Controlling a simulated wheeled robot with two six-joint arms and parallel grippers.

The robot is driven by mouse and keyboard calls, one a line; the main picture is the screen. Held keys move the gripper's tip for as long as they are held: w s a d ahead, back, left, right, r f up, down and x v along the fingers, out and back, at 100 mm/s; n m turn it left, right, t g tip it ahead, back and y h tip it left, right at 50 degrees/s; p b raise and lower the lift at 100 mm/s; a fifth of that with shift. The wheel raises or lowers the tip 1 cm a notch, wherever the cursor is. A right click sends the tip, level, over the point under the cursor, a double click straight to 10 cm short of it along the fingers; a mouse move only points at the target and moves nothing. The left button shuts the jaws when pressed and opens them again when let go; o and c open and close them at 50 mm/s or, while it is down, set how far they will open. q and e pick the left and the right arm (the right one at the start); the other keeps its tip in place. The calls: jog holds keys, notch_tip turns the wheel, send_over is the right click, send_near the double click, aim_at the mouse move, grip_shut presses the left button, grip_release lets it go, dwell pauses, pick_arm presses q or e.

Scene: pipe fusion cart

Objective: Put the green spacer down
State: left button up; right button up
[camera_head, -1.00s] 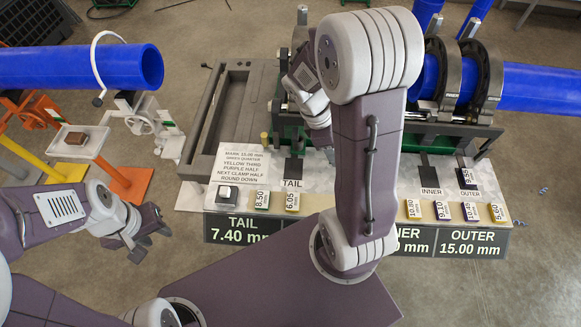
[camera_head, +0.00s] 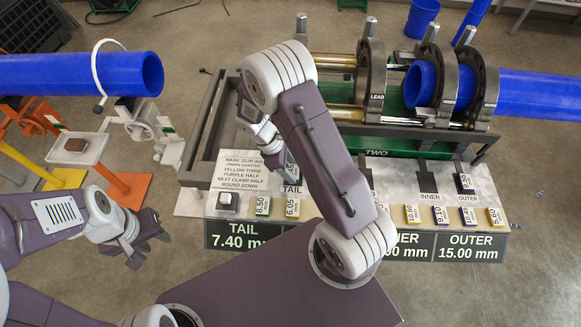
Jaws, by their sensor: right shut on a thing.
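My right gripper (camera_head: 268,140) is over the left part of the cart, just above and left of the TAIL slot (camera_head: 292,184). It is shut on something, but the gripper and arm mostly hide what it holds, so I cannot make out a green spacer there. Small labelled spacers lie along the front of the board: 8.50 (camera_head: 263,206) and 6.05 (camera_head: 292,208) at left, 10.80 (camera_head: 412,214), 9.10 (camera_head: 440,215) and others at right. My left gripper (camera_head: 136,250) hangs at the left, clear of the cart, with its fingers apart and empty.
Black clamp rings (camera_head: 371,85) and a blue pipe (camera_head: 424,85) stand behind the board. Another blue pipe (camera_head: 80,75) rests on stands at left. My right arm covers the board's middle.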

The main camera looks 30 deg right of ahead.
jog(key=shift+f, duration=0.2)
jog(key=o, duration=1.1)
jog(key=shift+r, duration=0.35)
jog(key=v, duration=1.2)
jog(key=s+m+t+y, duration=0.1)
jog(key=s+m, duration=0.2)
jog(key=m, duration=0.1)
jog(key=s+m+t+y, duration=0.1)
jog(key=s+m, duration=0.3)
jog(key=s+m+t+y, duration=0.1)
jog(key=s+m+y, duration=0.1)
jog(key=s+m, duration=0.1)
jog(key=shift+s+a+f+m+t, duration=0.3)
jog(key=shift+s+a+f+m, duration=0.1)
jog(key=shift+m, duration=0.2)
jog(key=shift+s+r, duration=0.1)
